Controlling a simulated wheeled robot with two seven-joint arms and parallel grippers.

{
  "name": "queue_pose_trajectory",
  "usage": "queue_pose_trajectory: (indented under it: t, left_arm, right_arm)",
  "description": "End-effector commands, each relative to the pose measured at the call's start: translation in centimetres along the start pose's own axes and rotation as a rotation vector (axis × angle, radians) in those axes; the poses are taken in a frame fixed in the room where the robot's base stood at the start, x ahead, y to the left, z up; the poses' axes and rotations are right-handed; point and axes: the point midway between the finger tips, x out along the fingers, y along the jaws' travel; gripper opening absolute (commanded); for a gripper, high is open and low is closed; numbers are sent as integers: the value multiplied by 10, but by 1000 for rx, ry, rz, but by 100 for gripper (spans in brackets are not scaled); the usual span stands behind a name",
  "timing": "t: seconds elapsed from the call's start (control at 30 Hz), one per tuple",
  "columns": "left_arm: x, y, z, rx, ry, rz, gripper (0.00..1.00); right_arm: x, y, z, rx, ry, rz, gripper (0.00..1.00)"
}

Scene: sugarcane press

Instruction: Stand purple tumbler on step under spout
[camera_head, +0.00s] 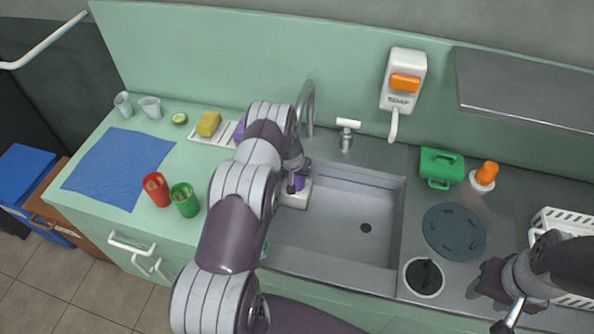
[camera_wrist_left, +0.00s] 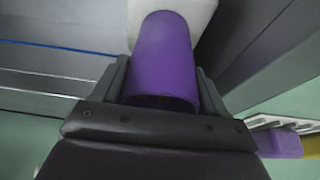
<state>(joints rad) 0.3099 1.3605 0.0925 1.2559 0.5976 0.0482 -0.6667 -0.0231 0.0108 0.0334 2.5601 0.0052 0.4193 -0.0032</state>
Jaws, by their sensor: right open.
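The purple tumbler (camera_head: 299,182) is largely hidden behind my left arm in the head view. In the left wrist view the tumbler (camera_wrist_left: 163,60) lies between the two fingers of my left gripper (camera_wrist_left: 163,78), which look shut against its sides. Its far end is over or against a white block, the likely step (camera_wrist_left: 207,14); I cannot tell if they touch. The step (camera_head: 294,200) shows in the head view at the sink's left end. A grey curved spout (camera_head: 309,100) rises behind it. My right gripper (camera_head: 480,286) is open and empty over the right counter.
The sink basin (camera_head: 345,245) is empty. A yellow sponge (camera_head: 208,123) lies on a rack. A green box (camera_head: 441,167) and dark disc (camera_head: 454,232) sit right.

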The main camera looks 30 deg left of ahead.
Motion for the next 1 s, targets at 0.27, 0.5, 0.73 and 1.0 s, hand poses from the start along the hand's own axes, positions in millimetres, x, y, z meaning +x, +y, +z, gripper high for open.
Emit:
queue_pose_trajectory:
  t: [0.27,0.5,0.73,1.0]
  left_arm:
    - [0,0,0,0,0,0,98]
    - [-9,0,-3,-2,3,0,98]
    - [-30,0,4,-2,1,0,98]
    - [-41,0,31,-1,3,-1,98]
  right_arm:
    - [0,0,0,0,0,0,44]
    - [-2,0,0,0,0,0,44]
    - [16,0,2,0,0,0,44]
    - [50,0,6,0,0,0,44]
